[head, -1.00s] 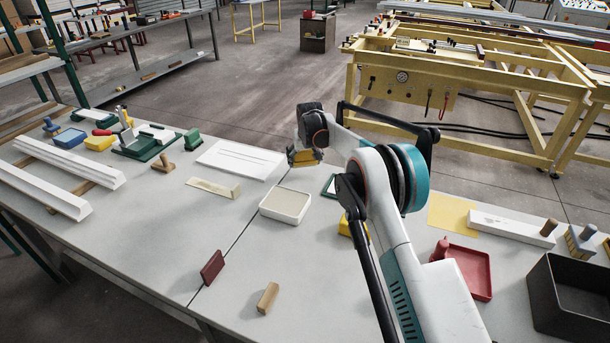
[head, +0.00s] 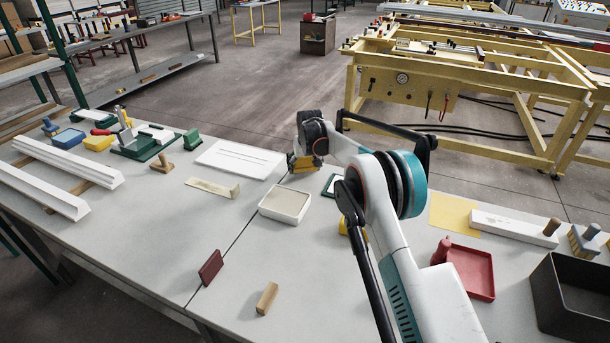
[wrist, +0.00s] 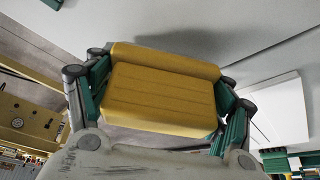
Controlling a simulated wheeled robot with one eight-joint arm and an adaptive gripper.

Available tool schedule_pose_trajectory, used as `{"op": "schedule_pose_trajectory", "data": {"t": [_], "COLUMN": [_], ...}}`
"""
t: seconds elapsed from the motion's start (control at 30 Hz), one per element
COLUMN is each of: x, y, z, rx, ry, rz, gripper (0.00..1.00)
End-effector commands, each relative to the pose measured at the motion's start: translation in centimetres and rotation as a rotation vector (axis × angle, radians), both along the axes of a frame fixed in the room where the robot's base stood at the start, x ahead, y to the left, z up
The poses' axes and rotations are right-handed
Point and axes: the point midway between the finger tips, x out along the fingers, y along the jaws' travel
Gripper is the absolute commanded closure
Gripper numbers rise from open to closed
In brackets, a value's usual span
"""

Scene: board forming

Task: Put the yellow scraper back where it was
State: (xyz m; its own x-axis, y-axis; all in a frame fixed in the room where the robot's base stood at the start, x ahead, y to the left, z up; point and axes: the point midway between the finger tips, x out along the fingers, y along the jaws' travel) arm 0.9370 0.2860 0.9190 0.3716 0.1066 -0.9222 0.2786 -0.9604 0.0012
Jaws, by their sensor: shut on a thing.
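The yellow scraper (wrist: 165,92) fills the middle of the wrist view, a broad block with a rounded long edge. My gripper (wrist: 160,95) is shut on it, with green fingers at both its ends. In the head view the scraper (head: 303,163) shows as a small yellow piece under my gripper (head: 301,152), over the back part of the table, right of the white board (head: 240,159). I cannot tell whether its lower edge touches the table.
A cream tray (head: 285,204) stands in front of my gripper. A small dark-framed piece (head: 331,186) lies to its right. Another yellow thing (head: 344,227) is partly hidden by my arm. A red tray (head: 470,270) and a black bin (head: 570,310) stand at right. The front middle has free room.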

Motion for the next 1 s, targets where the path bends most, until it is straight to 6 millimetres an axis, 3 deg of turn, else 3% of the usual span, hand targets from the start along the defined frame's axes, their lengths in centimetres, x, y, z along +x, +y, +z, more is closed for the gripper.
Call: {"op": "schedule_pose_trajectory", "data": {"t": [0.4,0.43,0.5,0.53,1.0], "x": [0.01,0.01,0.01,0.01,-0.08], "y": [0.0,0.0,0.0,0.0,-0.02], "z": [-0.58,-0.54,-0.51,-0.51,-0.29], "rx": [0.0,0.0,0.0,0.0,0.0], "ry": [0.0,0.0,0.0,0.0,0.0], "rz": [0.0,0.0,0.0,0.0,0.0], "gripper": [0.52,0.21,0.05,0.02,0.02]}}
